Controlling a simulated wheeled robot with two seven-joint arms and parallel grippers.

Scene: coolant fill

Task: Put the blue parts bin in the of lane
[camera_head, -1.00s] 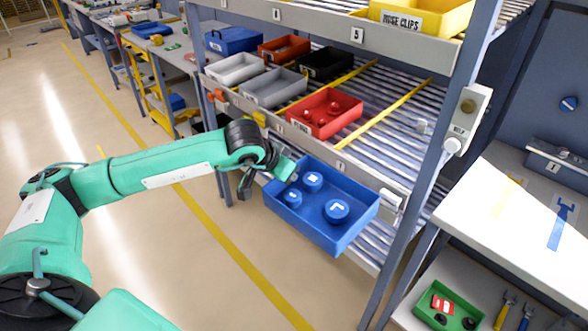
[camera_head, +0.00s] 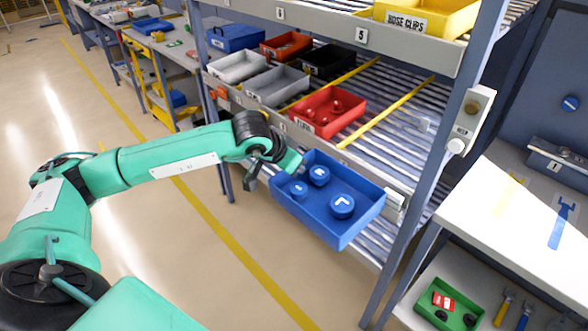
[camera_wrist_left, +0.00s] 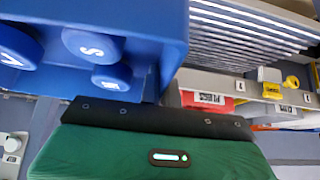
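The blue parts bin (camera_head: 352,232) holds round blue caps with white marks. It hangs in front of the lower shelf's front edge, tilted in the picture, with its far side close to the rail. My left gripper (camera_head: 287,163) is at the bin's left rim and appears shut on it; the fingertips are partly hidden. In the left wrist view the bin (camera_wrist_left: 170,30) fills the upper left, beside the dark gripper edge. The roller lane (camera_head: 384,100) between and beside the yellow dividers, right of the red bin, is empty. My right gripper is not in view.
A red bin (camera_head: 326,125), grey bins (camera_head: 276,98) and a black bin (camera_head: 327,75) stand on the shelf's left. A post (camera_head: 425,180) with a white button box (camera_head: 470,120) rises at right. A white fixture (camera_head: 395,204) sits beside the bin. A yellow bin (camera_head: 440,15) is above.

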